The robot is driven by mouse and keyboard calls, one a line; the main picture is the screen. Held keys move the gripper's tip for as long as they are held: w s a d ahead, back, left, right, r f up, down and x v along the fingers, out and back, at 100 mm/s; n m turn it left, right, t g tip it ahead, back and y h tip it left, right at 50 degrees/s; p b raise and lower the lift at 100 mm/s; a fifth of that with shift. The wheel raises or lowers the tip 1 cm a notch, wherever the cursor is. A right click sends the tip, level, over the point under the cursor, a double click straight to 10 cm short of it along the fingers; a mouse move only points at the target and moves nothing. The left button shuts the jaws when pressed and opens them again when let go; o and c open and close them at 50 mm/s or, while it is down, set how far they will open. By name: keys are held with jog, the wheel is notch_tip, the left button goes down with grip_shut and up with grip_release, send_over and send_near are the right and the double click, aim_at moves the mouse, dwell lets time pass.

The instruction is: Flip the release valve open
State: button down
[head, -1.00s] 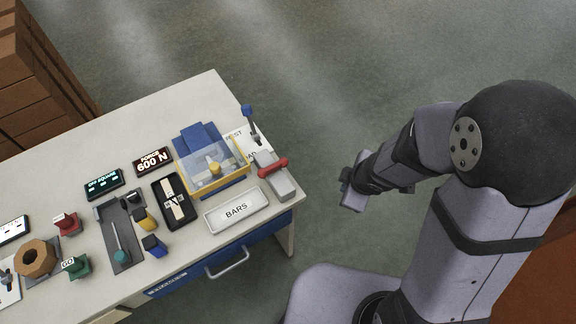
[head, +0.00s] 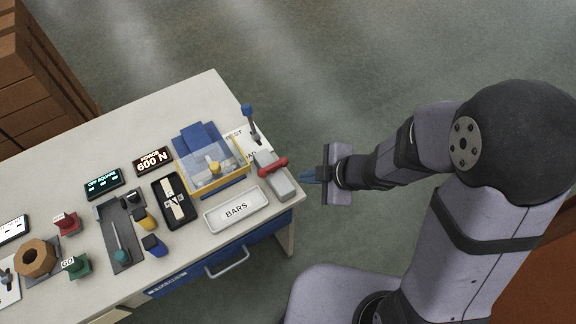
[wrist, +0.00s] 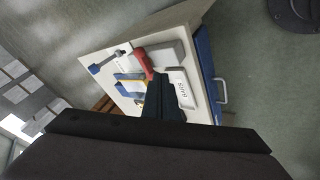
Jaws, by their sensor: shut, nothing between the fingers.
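A grey block with a red handle (head: 272,166) stands at the right end of the white table. A lever with a blue knob (head: 247,110) stands just behind it beside a printed label. No label names the valve, so I cannot tell which of these two it is. My gripper (head: 304,177) is just right of the grey block, off the table's end, shut and empty, fingers pointing left. In the wrist view, the dark fingers (wrist: 163,100) partly cover the table, with the red handle (wrist: 143,63) and blue-knobbed lever (wrist: 103,63) beyond them.
A clear-covered press with a yellow frame (head: 210,170) stands left of the block. A white BARS tray (head: 237,211) lies in front of it. A black tray (head: 174,201), displays and coloured buttons fill the left. Open floor lies right of the table.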

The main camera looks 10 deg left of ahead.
aim_at(273, 167)
jog(key=b+x, duration=0.4)
jog(key=x, duration=0.6)
jog(key=shift+s+f, duration=0.1)
jog(key=shift+w+a+p, duration=0.25)
jog(key=shift+w+p, duration=0.1)
jog(key=shift+w, duration=0.3)
jog(key=shift+w+a+p, duration=0.25)
jog(key=shift+w+p, duration=0.15)
jog(key=shift+w, duration=0.25)
jog(key=shift+w+a+p, duration=0.25)
jog(key=shift+w+p, duration=0.1)
jog(key=shift+w, duration=0.3)
